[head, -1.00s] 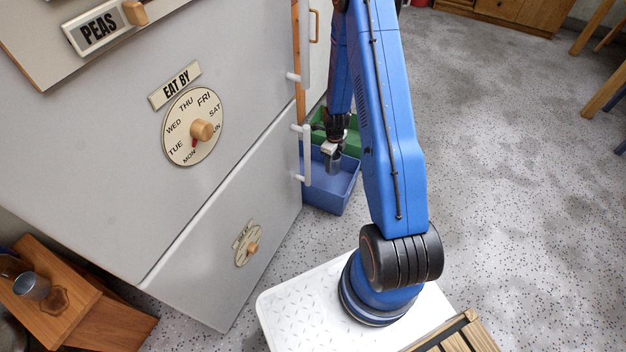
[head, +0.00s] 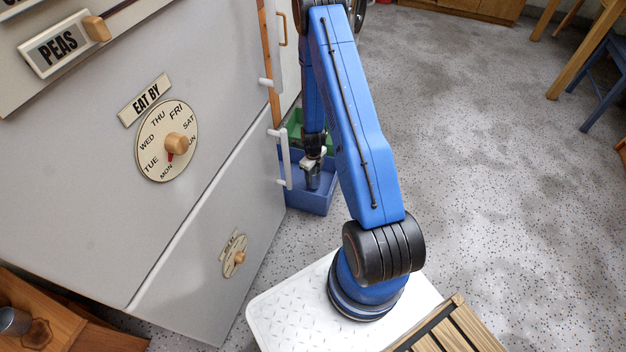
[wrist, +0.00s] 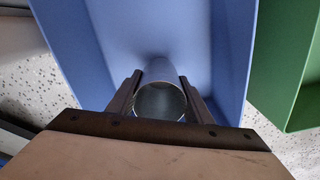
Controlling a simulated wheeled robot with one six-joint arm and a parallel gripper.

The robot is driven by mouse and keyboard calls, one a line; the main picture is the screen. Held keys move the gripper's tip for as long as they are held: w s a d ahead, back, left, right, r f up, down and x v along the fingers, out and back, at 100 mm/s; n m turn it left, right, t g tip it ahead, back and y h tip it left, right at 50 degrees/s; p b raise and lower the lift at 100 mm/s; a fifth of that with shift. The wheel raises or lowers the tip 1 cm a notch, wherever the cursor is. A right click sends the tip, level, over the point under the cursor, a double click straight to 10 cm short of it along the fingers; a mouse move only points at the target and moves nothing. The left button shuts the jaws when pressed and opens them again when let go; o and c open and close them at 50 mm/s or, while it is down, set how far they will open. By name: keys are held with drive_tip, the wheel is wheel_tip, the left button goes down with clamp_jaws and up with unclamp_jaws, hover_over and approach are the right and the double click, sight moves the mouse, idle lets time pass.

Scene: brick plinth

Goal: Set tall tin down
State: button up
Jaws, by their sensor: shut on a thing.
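The tall tin (wrist: 160,101) is a grey metal cylinder, open at its top, seen from above in the wrist view. My gripper (wrist: 160,92) is shut on it, one dark finger on each side. In the head view the tin (head: 312,179) hangs below my gripper (head: 313,163), over the blue crate (head: 318,202). The blue crate's floor and walls (wrist: 232,60) surround the tin in the wrist view. I cannot tell whether the tin's base touches the crate floor.
A green crate (wrist: 290,75) stands beside the blue one. The grey cabinet (head: 225,140) with dials and white handles is close on the left. Another tin (head: 14,321) stands on a wooden stand at lower left. Speckled floor at right is open.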

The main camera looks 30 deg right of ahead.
drive_tip(key=shift+f, duration=1.25)
drive_tip(key=shift+f, duration=0.15)
drive_tip(key=o, duration=1)
wheel_tip(320, 180, up, 12)
drive_tip(key=shift+r, duration=0.15)
